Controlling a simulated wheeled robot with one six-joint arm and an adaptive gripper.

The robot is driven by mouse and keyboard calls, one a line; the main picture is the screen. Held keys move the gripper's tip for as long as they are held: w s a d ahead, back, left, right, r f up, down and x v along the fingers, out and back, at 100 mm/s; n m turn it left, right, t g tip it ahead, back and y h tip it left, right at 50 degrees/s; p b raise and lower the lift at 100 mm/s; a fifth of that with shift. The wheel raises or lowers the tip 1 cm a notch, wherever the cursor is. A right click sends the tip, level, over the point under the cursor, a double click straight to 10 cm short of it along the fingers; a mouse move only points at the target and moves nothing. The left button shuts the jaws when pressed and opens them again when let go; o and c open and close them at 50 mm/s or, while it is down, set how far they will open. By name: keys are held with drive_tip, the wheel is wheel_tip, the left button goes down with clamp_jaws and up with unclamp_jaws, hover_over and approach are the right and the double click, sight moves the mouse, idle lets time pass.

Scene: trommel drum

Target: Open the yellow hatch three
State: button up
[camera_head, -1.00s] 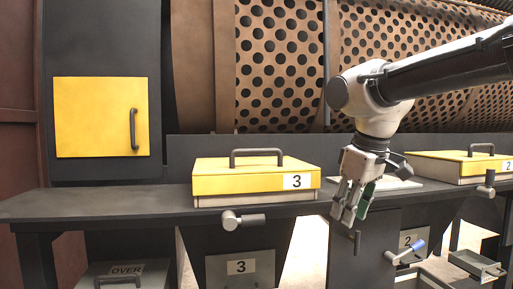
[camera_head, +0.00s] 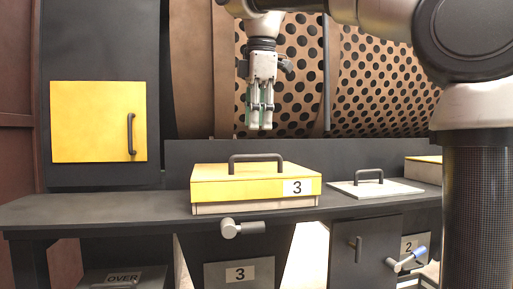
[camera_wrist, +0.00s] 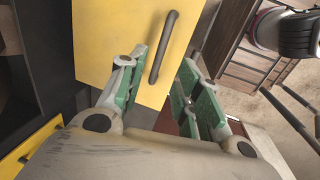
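The yellow hatch three (camera_head: 225,181) is a shut, flat lid on the dark bench, with a dark bar handle (camera_head: 256,157) and a white "3" label (camera_head: 298,187). My gripper (camera_head: 260,128) points down above the hatch, apart from the handle. In the wrist view, my gripper (camera_wrist: 165,68) has its green-padded fingers spread, with nothing between them. Past them lie the yellow lid (camera_wrist: 110,32) and its dark handle (camera_wrist: 163,47), which runs lengthwise in the gap between the fingers.
A yellow wall door (camera_head: 88,122) with a handle is at the left. A pale plate with a handle (camera_head: 375,188) lies right of the hatch, with another yellow lid (camera_head: 424,170) beyond. A lever (camera_head: 242,228) sticks out below the hatch. The perforated drum (camera_head: 385,80) is behind.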

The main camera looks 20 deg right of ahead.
sight(257, 155)
drive_tip(key=f, duration=0.3)
drive_tip(key=w+f, duration=0.1)
drive_tip(key=f, duration=0.3)
drive_tip(key=shift+w+f, duration=0.1)
drive_tip(key=shift+w, duration=0.1)
clamp_jaws()
